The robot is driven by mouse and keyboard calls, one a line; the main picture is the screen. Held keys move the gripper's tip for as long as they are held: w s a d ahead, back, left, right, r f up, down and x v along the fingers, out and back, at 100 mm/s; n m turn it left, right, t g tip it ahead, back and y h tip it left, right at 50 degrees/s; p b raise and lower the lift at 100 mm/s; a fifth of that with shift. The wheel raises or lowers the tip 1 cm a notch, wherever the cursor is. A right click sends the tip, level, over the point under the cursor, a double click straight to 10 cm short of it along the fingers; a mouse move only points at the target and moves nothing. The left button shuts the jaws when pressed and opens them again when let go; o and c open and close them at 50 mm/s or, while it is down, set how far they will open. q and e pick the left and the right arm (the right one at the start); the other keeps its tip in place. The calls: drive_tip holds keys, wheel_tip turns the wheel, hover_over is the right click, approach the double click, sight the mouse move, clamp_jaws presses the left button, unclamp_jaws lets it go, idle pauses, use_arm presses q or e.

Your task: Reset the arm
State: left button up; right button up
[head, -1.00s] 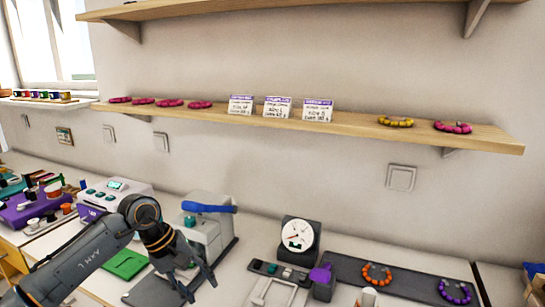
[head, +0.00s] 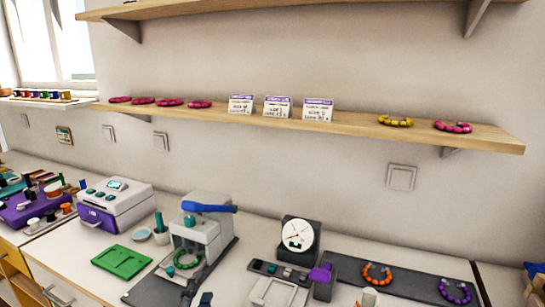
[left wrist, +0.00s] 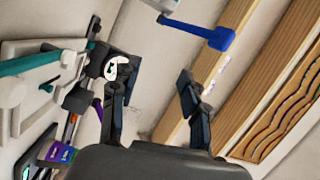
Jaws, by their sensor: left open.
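My left gripper (head: 198,297) shows only by its fingertips at the bottom edge of the head view, in front of the grey press (head: 205,232) with the blue handle. In the left wrist view my left gripper (left wrist: 152,82) has its two fingers spread wide apart, with nothing between them. The rest of the left arm is out of the head view. A green bead ring (head: 187,260) lies at the press, apart from the gripper. My right gripper is in neither view.
A green tray (head: 121,258) and a white and purple machine (head: 117,203) stand left of the press. A dial gauge (head: 298,235) stands to its right. A dark mat (head: 408,280) holds an orange bracelet (head: 377,274) and a purple one (head: 455,291). A wooden shelf (head: 360,127) runs above.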

use_arm(q)
drive_tip(key=s+a+f+n+g+y, duration=0.3)
drive_tip(key=s+a+f+n+g, duration=0.2)
drive_tip(key=s+f+n+g, duration=0.55)
drive_tip(key=s+f+n+g+h, duration=0.1)
drive_tip(key=s+f+n+g, duration=0.1)
drive_tip(key=s+f, duration=0.55)
drive_tip(key=s+f+n+g, duration=0.2)
drive_tip(key=s+f+n, duration=0.15)
drive_tip(key=s, duration=0.65)
wheel_tip(320, 180, down, 23)
drive_tip(key=m+g, duration=0.1)
drive_tip(key=s+a+f+g+p, duration=0.1)
drive_tip(key=s+a+f, duration=0.2)
drive_tip(key=s+f, duration=1.4)
drive_tip(key=shift+s+a+f+g, duration=0.15)
drive_tip(key=shift+s+f+g, duration=0.2)
drive_tip(key=shift+s, duration=0.2)
